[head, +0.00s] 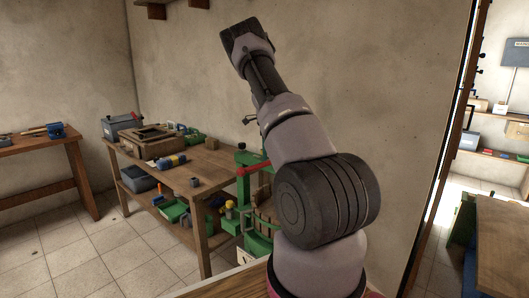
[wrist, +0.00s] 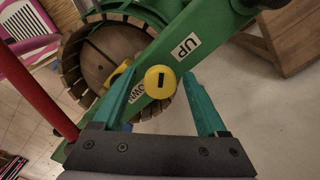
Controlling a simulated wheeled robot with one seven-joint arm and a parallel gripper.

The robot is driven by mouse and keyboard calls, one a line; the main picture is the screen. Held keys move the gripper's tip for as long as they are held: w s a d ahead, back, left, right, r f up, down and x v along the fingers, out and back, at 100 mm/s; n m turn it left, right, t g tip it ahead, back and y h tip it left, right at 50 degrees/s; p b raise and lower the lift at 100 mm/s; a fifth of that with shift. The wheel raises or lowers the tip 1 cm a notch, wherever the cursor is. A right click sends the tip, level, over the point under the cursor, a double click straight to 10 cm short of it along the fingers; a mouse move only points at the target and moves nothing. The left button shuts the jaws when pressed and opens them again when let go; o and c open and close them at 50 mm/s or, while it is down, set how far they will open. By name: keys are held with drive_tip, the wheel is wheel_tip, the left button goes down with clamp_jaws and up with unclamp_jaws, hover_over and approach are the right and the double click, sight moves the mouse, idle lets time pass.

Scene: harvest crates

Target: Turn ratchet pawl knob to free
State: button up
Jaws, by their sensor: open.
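The yellow round knob (wrist: 161,79) with a black bar mark sits on a green beam (wrist: 207,25) in the wrist view. The bar stands close to upright in the picture. Another yellow part (wrist: 119,73) lies behind the left finger. In the head view the green press (head: 250,215) is partly hidden behind my arm; I cannot make out the knob there.
A slatted wooden basket (wrist: 92,47) lies below the beam, and a red bar (wrist: 43,75) runs along the left in the wrist view. In the head view, a wooden workbench (head: 208,165) with a crate (head: 145,140) and tools stands left of the press.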

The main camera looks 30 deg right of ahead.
clamp_jaws()
drive_tip(key=shift+n, duration=0.4)
drive_tip(key=n, duration=0.4)
drive_tip(key=shift+n, duration=0.4)
drive_tip(key=n, duration=0.4)
drive_tip(key=shift+n, duration=0.3)
unclamp_jaws()
